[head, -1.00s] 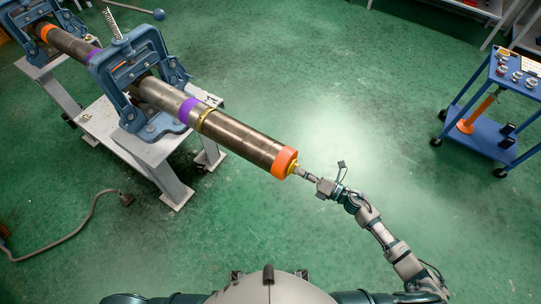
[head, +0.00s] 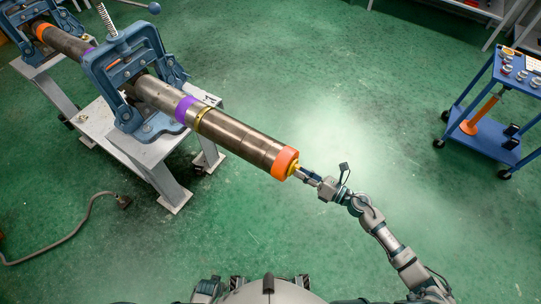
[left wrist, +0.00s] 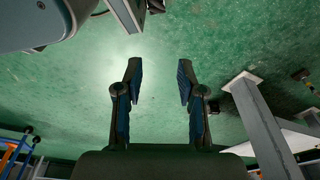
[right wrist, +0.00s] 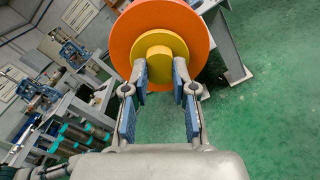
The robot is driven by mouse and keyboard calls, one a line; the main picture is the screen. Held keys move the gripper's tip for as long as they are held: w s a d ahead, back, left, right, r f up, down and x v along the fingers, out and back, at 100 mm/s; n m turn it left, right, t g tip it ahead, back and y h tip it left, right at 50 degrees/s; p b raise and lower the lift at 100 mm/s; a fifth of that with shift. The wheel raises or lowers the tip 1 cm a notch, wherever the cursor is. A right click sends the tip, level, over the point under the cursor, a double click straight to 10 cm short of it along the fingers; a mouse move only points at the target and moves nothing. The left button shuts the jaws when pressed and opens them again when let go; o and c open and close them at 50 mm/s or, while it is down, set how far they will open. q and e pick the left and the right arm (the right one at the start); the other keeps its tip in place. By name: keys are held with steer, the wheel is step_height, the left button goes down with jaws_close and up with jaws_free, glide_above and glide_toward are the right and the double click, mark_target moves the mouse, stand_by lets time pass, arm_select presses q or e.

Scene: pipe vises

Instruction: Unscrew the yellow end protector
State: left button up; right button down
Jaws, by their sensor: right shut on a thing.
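The yellow end protector (right wrist: 174,30) sits in the orange ring at the near end of the long steel pipe (head: 238,136). It has a round yellow disc with a smaller raised knob (right wrist: 154,57). In the head view only a little of the protector (head: 295,168) shows. My right gripper (head: 304,173) is at the pipe end, its fingers shut on the knob; the fingertips also show there in the right wrist view (right wrist: 160,75). My left gripper (left wrist: 158,78) is open and empty above the green floor, away from the pipe.
The pipe runs through a blue vise (head: 128,75) on a grey stand (head: 150,145), with another vise at top left. A blue cart (head: 487,125) stands at right. A cable (head: 65,250) lies at lower left. The floor right of the pipe is clear.

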arm_select(q)
step_height(320, 180, up, 5)
steer(key=w+b, duration=0.2)
steer(key=shift+w+d+r, duration=0.2)
steer(key=shift+w, duration=0.2)
arm_select(e)
steer(key=shift+n, duration=1.4)
steer(key=c, duration=1)
jaws_free()
arm_select(q)
steer(key=shift+s+f+b, duration=0.15)
steer(key=shift+f+b, duration=0.25)
steer(key=shift+f, duration=0.05)
arm_select(e)
steer(key=shift+v, duration=1.15)
